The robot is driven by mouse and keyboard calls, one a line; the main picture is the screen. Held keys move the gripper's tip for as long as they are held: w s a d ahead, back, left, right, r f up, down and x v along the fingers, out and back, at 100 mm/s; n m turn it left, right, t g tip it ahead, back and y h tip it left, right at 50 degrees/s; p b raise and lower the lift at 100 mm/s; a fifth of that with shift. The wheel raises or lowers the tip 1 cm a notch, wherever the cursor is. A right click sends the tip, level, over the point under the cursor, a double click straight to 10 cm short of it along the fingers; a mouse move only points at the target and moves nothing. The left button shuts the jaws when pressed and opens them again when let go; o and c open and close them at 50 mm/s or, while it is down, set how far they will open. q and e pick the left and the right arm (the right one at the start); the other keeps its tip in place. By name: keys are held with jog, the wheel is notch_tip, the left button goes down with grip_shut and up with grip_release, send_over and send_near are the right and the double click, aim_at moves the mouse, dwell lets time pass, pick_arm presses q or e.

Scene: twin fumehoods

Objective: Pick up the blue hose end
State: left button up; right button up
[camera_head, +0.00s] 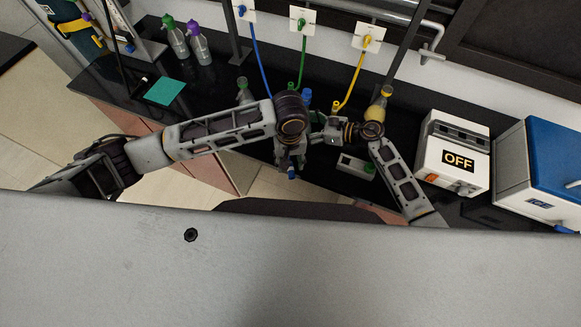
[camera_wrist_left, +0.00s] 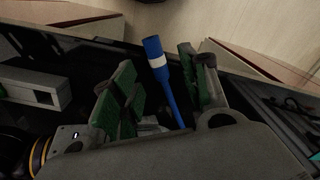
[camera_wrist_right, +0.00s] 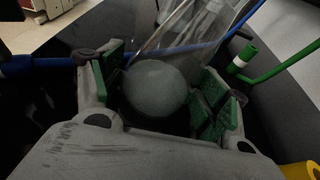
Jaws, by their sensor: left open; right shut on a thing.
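The blue hose end (camera_wrist_left: 154,50), a blue tube with a white band, lies between the two green-padded fingers of my left gripper (camera_wrist_left: 156,68) in the left wrist view. The fingers are apart, with gaps at both sides of the hose. In the head view the left gripper (camera_head: 290,160) points down over the bench's front, and a bit of blue (camera_head: 292,173) shows at its tip. My right gripper (camera_wrist_right: 165,85) is shut on a rounded grey thing (camera_wrist_right: 155,88), with clear glassware beyond it. The blue hose (camera_wrist_right: 60,63) crosses behind its fingers in the right wrist view.
A green hose end (camera_wrist_right: 243,56) and yellow hose (camera_head: 352,83) are close to the right gripper. A white box marked OFF (camera_head: 455,155) and a blue-lidded box (camera_head: 545,165) stand at right. Bottles (camera_head: 175,38) and a teal pad (camera_head: 164,91) are at left.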

aim_at(291, 167)
pick_arm(q)
jog(key=shift+d+f, duration=0.15)
jog(key=shift+f, duration=1.65)
grip_shut()
jog(key=shift+r, duration=0.1)
notch_tip(291, 167, up, 10)
jog(key=shift+y, duration=0.3)
